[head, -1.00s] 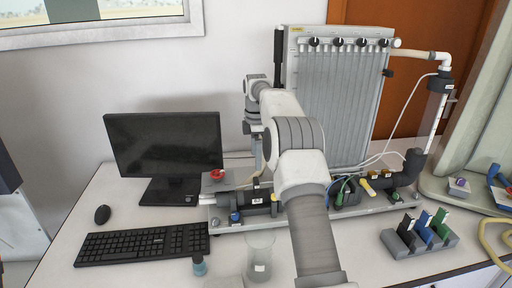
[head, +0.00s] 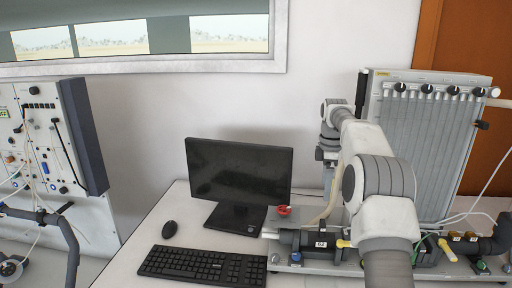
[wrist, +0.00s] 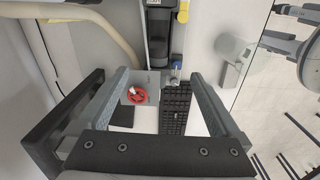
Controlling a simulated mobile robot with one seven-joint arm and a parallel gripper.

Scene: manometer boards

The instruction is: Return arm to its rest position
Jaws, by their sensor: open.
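My arm (head: 379,186) reaches up and forward in front of the manometer board (head: 425,150). Its far end bends down left of the board, above the bench. My gripper (wrist: 158,78) shows in the wrist view with its two fingers wide apart and nothing between them. A red handwheel (wrist: 137,94) shows in the gap between the fingers, beyond them and apart. In the head view the red handwheel (head: 284,211) sits at the left end of the pipe rig. The fingers are hard to make out in the head view.
A monitor (head: 239,180) and a keyboard (head: 203,265) stand on the bench left of the rig, with a mouse (head: 170,229). An instrument panel (head: 45,140) with hoses stands at the far left. The wall above the monitor is clear.

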